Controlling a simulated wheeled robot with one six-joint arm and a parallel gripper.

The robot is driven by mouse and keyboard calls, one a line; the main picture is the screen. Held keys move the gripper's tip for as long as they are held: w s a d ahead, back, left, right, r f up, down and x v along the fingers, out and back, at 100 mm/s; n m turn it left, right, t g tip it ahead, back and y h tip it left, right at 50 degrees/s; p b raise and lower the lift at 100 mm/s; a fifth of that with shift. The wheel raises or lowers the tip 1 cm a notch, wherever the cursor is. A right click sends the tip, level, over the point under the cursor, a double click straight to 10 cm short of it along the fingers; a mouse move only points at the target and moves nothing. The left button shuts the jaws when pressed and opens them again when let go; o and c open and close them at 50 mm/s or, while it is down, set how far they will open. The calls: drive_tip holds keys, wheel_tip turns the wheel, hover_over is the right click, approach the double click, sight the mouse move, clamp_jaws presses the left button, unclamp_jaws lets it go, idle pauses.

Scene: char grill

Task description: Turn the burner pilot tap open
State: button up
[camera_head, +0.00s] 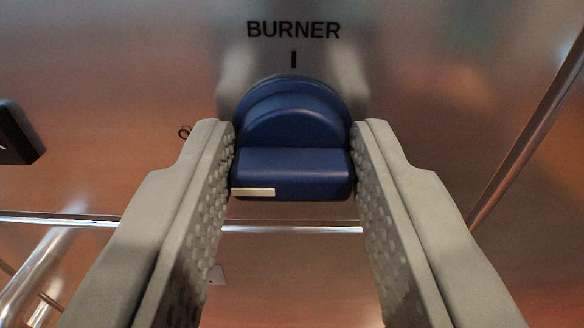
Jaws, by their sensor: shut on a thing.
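The blue burner tap (294,168) sticks out from a metal panel, below the black word BURNER (294,30) and a short black tick mark (293,59). It has a rounded back and a wide bar in front. A pale line marks the lower left of the bar, left of the middle. My gripper (293,158) is shut on the bar, one grey dimpled finger against its left end and the other against its right end. The bar lies level across the view.
The panel (450,90) is brushed metal. A black part (18,135) juts out at the left edge, with a small ring (184,132) near my left finger. A horizontal metal edge (290,229) runs below the tap. Metal tubes show at lower left (38,268) and right (528,140).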

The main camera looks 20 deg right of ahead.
drive_tip(key=o, duration=0.9)
drive_tip(key=shift+o, duration=0.2)
drive_tip(key=v, duration=1.7)
drive_tip(key=shift+s, duration=0.2)
drive_tip(key=shift+a, duration=0.15)
drive_tip(key=s+d+r+n+t+y, duration=0.15)
drive_tip(key=s+d+r, duration=0.4)
drive_tip(key=r, duration=0.75)
drive_tip(key=s+d+r+y, duration=0.3)
drive_tip(key=d+r, duration=0.5)
drive_tip(key=r, duration=0.4)
drive_tip(key=s+d+r+y, duration=0.2)
drive_tip(key=s+d+r, duration=0.3)
drive_tip(key=r, duration=0.8)
drive_tip(key=s+d+r+n+y, duration=0.1)
drive_tip(key=s+d+r, duration=0.4)
drive_tip(key=s, duration=0.3)
drive_tip(key=s+d+r+n, duration=0.1)
drive_tip(key=s+d+r, duration=0.35)
drive_tip(key=s, duration=0.35)
drive_tip(key=s+d, duration=0.3)
drive_tip(key=s, duration=0.7)
drive_tip(key=s+d+g+h, duration=0.1)
drive_tip(key=s+d, duration=0.3)
drive_tip(key=s, duration=0.6)
drive_tip(key=shift+d+f, duration=0.3)
drive_tip(key=shift+f, duration=0.2)
